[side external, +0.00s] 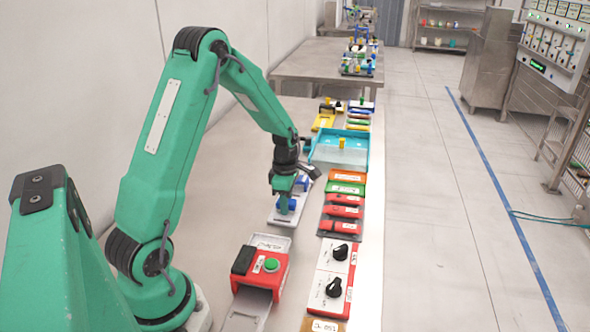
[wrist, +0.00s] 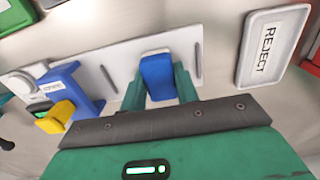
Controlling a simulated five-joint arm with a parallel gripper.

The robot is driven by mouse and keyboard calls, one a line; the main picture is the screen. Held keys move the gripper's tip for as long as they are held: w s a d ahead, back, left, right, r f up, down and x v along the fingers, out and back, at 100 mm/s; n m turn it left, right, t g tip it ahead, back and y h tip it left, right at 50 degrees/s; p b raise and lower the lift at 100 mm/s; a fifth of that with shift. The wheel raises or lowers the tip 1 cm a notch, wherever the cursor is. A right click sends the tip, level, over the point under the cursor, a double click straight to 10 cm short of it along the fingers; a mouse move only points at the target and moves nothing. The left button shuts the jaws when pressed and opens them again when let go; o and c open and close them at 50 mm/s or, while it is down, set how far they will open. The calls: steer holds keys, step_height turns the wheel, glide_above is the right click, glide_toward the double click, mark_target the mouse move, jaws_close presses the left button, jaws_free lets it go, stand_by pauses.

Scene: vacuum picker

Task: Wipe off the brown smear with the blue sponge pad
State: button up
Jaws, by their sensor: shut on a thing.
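My gripper (wrist: 158,80) is shut on a blue block (wrist: 158,72), which looks like the sponge pad, with a green finger on each side of it. The block is over a pale plate (wrist: 118,68) with dark slots; I cannot tell whether it touches the plate. In the side external view my gripper (side external: 284,200) points down at the pale plate (side external: 277,217), on the bench left of the row of devices. Blue shows between the fingers. I cannot make out a brown smear in either view; the gripper and block hide part of the plate.
A tray marked REJECT (wrist: 273,45) lies to the right. A red box with a green button (side external: 271,265) stands nearer the side camera.

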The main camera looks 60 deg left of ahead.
steer(key=shift+w+a, duration=0.6)
steer(key=shift+w+a+f, duration=0.1)
steer(key=shift+w+a, duration=0.9)
steer(key=shift+s+d, duration=2.45)
steer(key=shift+s, duration=0.05)
step_height(320, 180, up, 8)
steer(key=shift+w, duration=0.1)
